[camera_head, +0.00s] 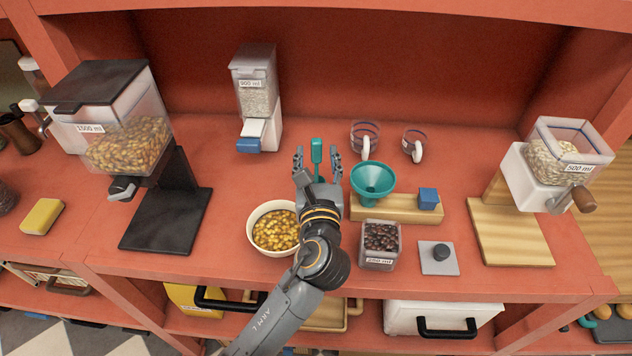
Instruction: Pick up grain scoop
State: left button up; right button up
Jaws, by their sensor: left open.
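A teal upright piece (317,149), which looks like the grain scoop's handle, stands on the red shelf near the middle. Its lower part is hidden by my gripper. My left gripper (317,158) reaches in from below, open, with one finger on each side of the teal piece. I cannot tell whether either finger touches it. My right gripper is not in view.
A bowl of yellow grain (275,232) sits just left of my left wrist. A teal funnel (373,180) on a wooden block and a jar of dark beans (381,243) stand close on the right. Dispensers (257,95) and glass cups (365,138) stand behind.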

aim_at(317, 148)
pick_arm(q)
jog(key=w+p, duration=0.1)
jog(key=w, duration=0.4)
jog(key=shift+w+a, duration=0.15)
jog(key=shift+w, duration=0.05)
jog(key=shift+s, duration=0.1)
grip_shut()
